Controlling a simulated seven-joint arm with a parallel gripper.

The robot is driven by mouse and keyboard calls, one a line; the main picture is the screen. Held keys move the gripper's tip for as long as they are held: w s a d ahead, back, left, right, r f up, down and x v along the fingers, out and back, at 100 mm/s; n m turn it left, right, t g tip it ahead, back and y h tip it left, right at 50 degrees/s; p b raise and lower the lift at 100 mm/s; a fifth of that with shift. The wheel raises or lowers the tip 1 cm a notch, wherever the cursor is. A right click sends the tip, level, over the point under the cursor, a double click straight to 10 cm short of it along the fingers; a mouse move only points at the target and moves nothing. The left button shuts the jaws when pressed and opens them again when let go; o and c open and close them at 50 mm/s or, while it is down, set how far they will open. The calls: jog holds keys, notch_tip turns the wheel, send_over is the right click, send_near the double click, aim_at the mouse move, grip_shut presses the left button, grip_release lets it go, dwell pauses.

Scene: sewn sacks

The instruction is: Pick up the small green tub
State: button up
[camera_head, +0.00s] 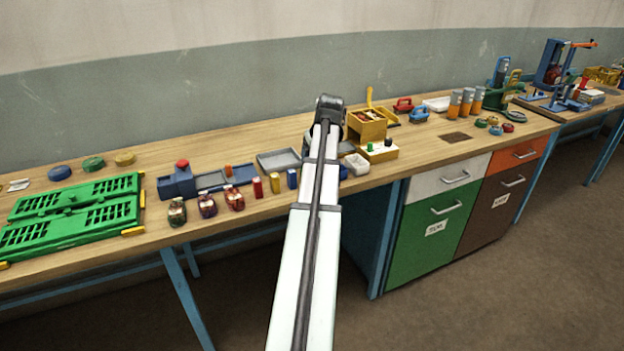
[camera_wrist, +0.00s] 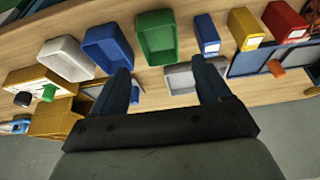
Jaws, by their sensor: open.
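The small green tub (camera_wrist: 157,37) is an open rectangular tub on the wooden bench, in the upper middle of the wrist view. My gripper (camera_wrist: 163,78) is open, with its two dark blue fingers apart and nothing held between them. The green tub lies beyond the fingertips, a little above the gap between them in the picture. In the head view my own arm covers the middle of the bench, and I cannot make out the green tub or the fingers there.
A blue tub (camera_wrist: 107,45) stands close left of the green tub, then a white tub (camera_wrist: 67,57). Small blue (camera_wrist: 206,34), yellow (camera_wrist: 245,28) and red (camera_wrist: 286,20) boxes stand right. A grey tray (camera_wrist: 180,78) shows between my fingers. A yellow wooden box (camera_head: 368,126) stands nearby.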

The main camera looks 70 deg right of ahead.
jog(key=shift+d+x, duration=0.2)
jog(key=shift+x, duration=4.95)
jog(key=shift+w+r, duration=0.15)
jog(key=shift+w, duration=0.05)
jog(key=shift+c, duration=0.3)
jog(key=c, duration=0.6)
jog(key=shift+c, duration=0.2)
